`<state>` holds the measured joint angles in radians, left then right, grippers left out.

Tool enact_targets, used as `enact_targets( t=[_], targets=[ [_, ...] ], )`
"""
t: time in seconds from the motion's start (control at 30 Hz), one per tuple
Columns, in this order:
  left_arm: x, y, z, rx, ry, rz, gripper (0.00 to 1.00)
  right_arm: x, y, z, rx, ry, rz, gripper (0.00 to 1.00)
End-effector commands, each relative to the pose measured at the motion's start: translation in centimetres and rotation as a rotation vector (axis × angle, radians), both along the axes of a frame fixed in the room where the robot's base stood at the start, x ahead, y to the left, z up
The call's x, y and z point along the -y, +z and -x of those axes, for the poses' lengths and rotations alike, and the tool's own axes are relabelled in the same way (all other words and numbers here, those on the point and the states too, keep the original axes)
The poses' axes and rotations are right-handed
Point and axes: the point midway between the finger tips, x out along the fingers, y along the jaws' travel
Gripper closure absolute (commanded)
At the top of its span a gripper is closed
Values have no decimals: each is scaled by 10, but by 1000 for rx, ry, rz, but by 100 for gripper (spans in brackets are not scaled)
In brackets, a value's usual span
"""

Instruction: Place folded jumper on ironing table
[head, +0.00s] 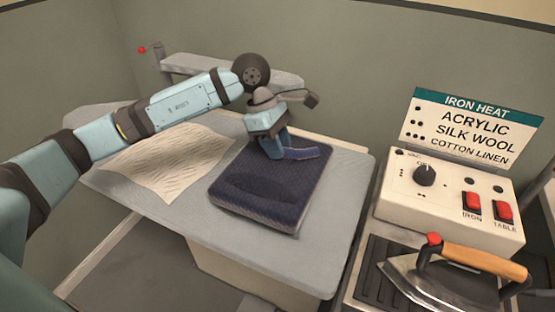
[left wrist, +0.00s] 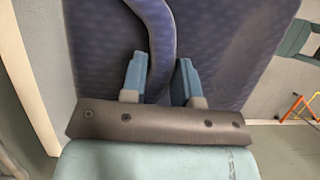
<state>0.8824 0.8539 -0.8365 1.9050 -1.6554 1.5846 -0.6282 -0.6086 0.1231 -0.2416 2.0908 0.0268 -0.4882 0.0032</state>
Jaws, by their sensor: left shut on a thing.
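The folded jumper (head: 262,190) is a dark navy, ribbed, squarish bundle. It lies flat on the grey ironing table (head: 325,215), in the middle of the head view. My left gripper (head: 277,153) is over the jumper's far part, pointing down. It is shut on a raised blue band (head: 304,153) of the jumper. In the left wrist view, the band (left wrist: 160,25) runs between the two fingers, and the jumper (left wrist: 225,45) fills most of the background. Whether the jumper's underside fully touches the table is hidden. My right gripper is not in view.
A wrinkled cream cloth (head: 170,160) lies on the table left of the jumper. A narrow grey padded arm (head: 215,66) stands behind. At right are a control box (head: 440,205) with a sign (head: 470,125), and an iron (head: 445,280) with an orange handle.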

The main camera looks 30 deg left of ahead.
Motion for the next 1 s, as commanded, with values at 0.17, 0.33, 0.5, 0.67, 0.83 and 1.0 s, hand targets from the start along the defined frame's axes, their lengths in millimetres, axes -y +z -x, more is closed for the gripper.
enact_targets(
  t=[0.17,0.33,0.5,0.67,0.83,1.0],
  targets=[
    [0,-12,0,0,0,2,100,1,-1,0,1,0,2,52],
    [0,-38,0,-1,1,2,100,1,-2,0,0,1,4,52],
    [0,-45,0,1,0,2,100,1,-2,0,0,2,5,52],
    [0,-45,0,1,0,1,100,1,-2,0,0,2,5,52],
    [0,-47,0,0,-1,0,49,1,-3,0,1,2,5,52],
    [0,-46,0,0,-1,0,46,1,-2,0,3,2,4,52]
  ],
)
